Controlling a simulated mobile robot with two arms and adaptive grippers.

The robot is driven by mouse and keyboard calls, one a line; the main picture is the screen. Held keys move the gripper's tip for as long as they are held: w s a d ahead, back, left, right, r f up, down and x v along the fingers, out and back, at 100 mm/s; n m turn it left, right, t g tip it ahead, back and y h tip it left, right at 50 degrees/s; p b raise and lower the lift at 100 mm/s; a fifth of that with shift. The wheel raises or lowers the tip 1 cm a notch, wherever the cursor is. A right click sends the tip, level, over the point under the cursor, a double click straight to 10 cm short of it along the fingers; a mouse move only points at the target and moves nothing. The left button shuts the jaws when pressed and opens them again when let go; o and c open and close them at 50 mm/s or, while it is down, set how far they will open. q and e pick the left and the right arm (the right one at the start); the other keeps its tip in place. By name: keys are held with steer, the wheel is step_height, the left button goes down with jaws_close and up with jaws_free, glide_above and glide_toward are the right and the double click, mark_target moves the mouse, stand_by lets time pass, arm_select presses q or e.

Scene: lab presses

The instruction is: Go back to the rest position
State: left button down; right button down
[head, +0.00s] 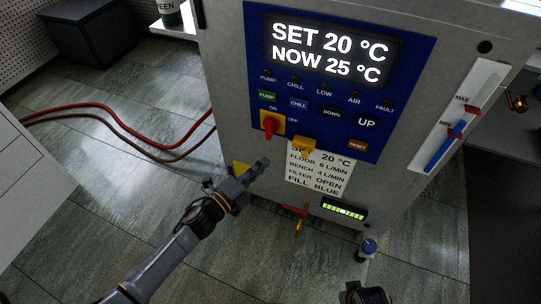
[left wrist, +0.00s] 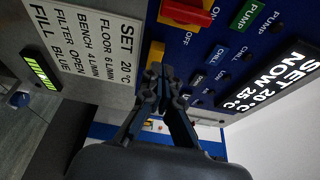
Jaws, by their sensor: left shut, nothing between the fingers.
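My left gripper (head: 262,164) is shut and empty in front of the chiller's face, just left of the white label, in the head view. In the left wrist view its closed fingertips (left wrist: 160,75) point at the panel, near the yellow part and the red switch. My right arm shows only as a dark end (head: 366,294) at the bottom edge of the head view; its fingers cannot be made out. The chiller (head: 228,90) has a blue panel (head: 340,120) with a display (head: 332,50) reading SET 20 °C, NOW 25 °C.
A red rotary switch (head: 271,125), a yellow part (head: 304,146) and several buttons sit near my left gripper. A red-handled valve (head: 298,214) and a green level display (head: 344,209) are lower. Red hoses (head: 120,112) lie on the floor at left. Open floor (head: 90,200) surrounds my left arm.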

arm_select(q)
steer(key=shift+s+a, duration=0.3)
steer(key=shift+s, duration=0.1)
arm_select(e)
steer(key=shift+s+f, duration=0.1)
steer(key=shift+f, duration=0.05)
